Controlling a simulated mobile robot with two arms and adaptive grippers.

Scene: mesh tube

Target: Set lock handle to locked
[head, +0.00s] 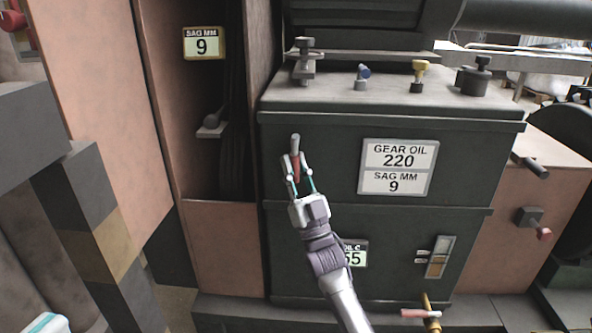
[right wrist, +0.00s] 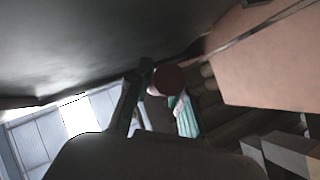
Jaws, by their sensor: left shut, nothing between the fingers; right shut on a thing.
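A slim handle (head: 295,145), reddish-brown with a grey tip, stands nearly upright against the front of the dark green cabinet. My right gripper (head: 295,168) is shut on this handle, with its fingers on either side of it. In the right wrist view, a dark red round end (right wrist: 168,79) shows close to a teal finger part; much there is dark. A white and teal piece of my left gripper (head: 45,323) shows at the bottom left corner, apart from the cabinet; its fingertips are hard to make out. No marking for locked or unlocked is readable.
The dark green cabinet (head: 320,125) carries a "GEAR OIL 220" label (head: 399,155) and several small fittings on top. A brass valve (head: 430,315) with a reddish lever is low at right. An open recess (head: 213,160) and pinkish panels stand left.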

